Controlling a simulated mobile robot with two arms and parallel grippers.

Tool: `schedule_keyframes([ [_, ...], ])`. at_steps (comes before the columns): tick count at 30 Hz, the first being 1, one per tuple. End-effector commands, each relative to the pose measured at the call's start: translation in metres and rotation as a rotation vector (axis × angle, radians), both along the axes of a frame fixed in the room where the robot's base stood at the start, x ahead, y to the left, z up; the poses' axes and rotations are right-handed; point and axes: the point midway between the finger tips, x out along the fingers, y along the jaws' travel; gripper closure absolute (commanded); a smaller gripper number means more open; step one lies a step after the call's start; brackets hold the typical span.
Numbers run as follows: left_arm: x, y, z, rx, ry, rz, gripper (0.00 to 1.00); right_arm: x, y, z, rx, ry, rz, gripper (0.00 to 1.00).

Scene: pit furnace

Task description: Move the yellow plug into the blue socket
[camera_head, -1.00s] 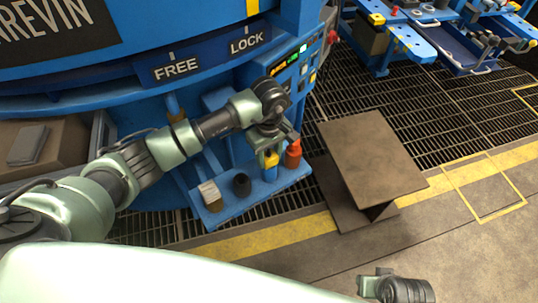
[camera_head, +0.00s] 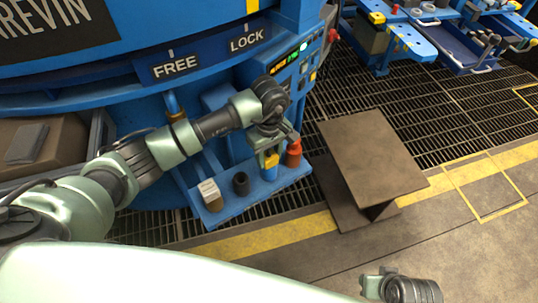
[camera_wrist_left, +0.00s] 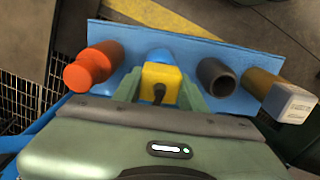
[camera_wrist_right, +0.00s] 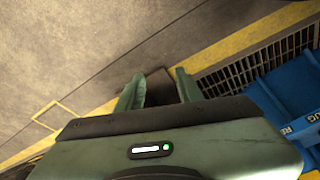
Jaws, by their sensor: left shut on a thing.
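The yellow plug (camera_wrist_left: 161,79) is between the two fingers of my left gripper (camera_wrist_left: 159,88), which is shut on it. A dark round part shows on the near face of the plug. The blue socket (camera_wrist_left: 160,55) shows just beyond the plug, in line with it; how deep they are joined cannot be told. In the head view, my left gripper (camera_head: 267,152) points down over the blue shelf, with the plug (camera_head: 270,158) above the socket (camera_head: 270,172). My right gripper (camera_wrist_right: 158,88) is open and empty over the floor, far from the shelf.
On the blue shelf (camera_head: 228,208), a red-orange plug (camera_head: 293,153) stands close beside my left gripper. A dark grey cylinder (camera_head: 241,184) and a whitish block-topped piece (camera_head: 209,191) stand to the left. A brown stand (camera_head: 372,155) is right of the shelf.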

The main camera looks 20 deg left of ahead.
Motion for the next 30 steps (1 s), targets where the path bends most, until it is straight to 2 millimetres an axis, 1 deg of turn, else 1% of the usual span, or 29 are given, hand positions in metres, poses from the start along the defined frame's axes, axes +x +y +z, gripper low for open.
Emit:
schedule_keyframes([
  [2, 0.0, 0.0, -0.001, 0.0, 0.0, 0.0, 1.0, 0.0, 0.0, 0.002, 0.0, -0.002, 0.0, 0.64],
  [3, 0.0, 0.0, 0.0, 0.0, 0.0, 0.0, 0.49, -0.001, 0.0, 0.003, 0.001, -0.003, 0.0, 0.64],
  [12, 0.0, 0.0, 0.0, 0.0, 0.0, 0.0, 0.49, -0.002, -0.001, 0.002, 0.0, 0.002, 0.0, 0.64],
  [16, 0.0, 0.0, 0.003, 0.001, -0.001, 0.0, 0.49, -0.001, 0.0, 0.002, -0.001, -0.002, 0.0, 0.64],
  [17, 0.0, 0.0, 0.004, 0.001, -0.001, 0.0, 0.49, 0.0, 0.0, 0.0, -0.001, -0.001, 0.001, 0.64],
  [18, 0.0, 0.0, 0.006, 0.001, -0.001, 0.0, 0.49, 0.003, 0.0, -0.008, -0.002, 0.004, 0.002, 0.64],
  [19, 0.0, 0.0, 0.007, 0.001, -0.001, 0.0, 0.49, 0.003, 0.0, -0.012, -0.002, 0.006, 0.004, 0.64],
  [30, 0.0, 0.0, 0.02, 0.0, 0.0, 0.0, 0.49, 0.001, 0.001, -0.042, -0.001, 0.022, 0.004, 0.64],
])
